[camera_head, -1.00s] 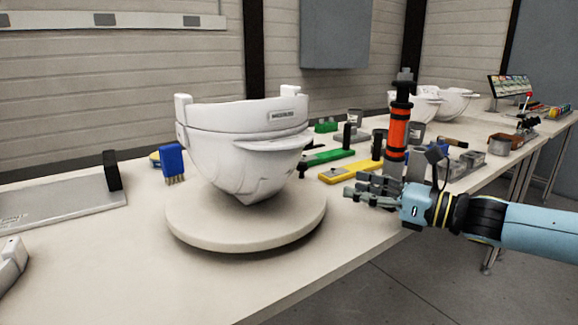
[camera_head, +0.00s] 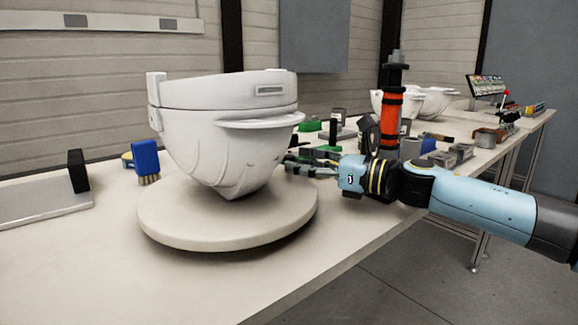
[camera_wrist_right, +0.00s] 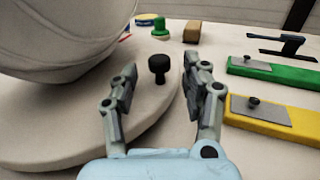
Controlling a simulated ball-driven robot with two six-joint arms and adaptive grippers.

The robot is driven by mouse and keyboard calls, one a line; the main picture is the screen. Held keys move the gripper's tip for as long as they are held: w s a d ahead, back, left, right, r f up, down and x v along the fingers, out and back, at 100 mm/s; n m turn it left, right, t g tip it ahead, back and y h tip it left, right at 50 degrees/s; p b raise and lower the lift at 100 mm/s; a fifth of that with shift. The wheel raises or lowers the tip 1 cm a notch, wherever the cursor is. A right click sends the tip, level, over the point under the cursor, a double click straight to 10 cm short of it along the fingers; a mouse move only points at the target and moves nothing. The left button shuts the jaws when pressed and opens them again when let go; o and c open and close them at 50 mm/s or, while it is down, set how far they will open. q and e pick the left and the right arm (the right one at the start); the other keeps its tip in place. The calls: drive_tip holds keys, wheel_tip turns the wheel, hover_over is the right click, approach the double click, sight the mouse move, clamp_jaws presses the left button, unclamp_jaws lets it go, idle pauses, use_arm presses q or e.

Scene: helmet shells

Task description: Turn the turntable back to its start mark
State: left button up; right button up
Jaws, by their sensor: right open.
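The turntable (camera_head: 170,225) is a round off-white disc on the bench, and it fills the left of the right wrist view (camera_wrist_right: 60,148). An upturned white helmet shell (camera_head: 225,135) rests on it. A black knob (camera_wrist_right: 159,68) stands near the disc's rim in the wrist view; it is hidden in the head view. No start mark can be made out. My right gripper (camera_head: 298,166) is at the disc's right edge, below the shell's brim. In the wrist view its fingers (camera_wrist_right: 160,85) are open and empty, with the knob beyond and between the tips. My left gripper is out of view.
A blue brush (camera_head: 145,158) stands behind the disc. A green tool (camera_wrist_right: 275,73) and a yellow tool (camera_wrist_right: 258,117) lie right of my fingers. An orange-and-black cylinder (camera_head: 390,120) stands behind my right arm.

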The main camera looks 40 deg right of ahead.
sight(288, 156)
drive_tip(key=shift+r+x, duration=0.2)
drive_tip(key=shift+x, duration=0.8)
drive_tip(key=shift+w+a+f+p, duration=0.1)
drive_tip(key=shift+w+a+p, duration=0.05)
drive_tip(key=shift+w+p, duration=0.2)
drive_tip(key=shift+w+a, duration=0.15)
drive_tip(key=shift+w, duration=0.05)
drive_tip(key=shift+f, duration=0.1)
drive_tip(key=shift+c, duration=0.2)
drive_tip(key=c, duration=0.5)
clamp_jaws()
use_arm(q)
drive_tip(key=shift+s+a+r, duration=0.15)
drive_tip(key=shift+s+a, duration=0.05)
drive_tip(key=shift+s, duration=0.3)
use_arm(e)
drive_tip(key=shift+a, duration=0.15)
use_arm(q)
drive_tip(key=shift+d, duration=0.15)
use_arm(e)
drive_tip(key=shift+w, duration=0.1)
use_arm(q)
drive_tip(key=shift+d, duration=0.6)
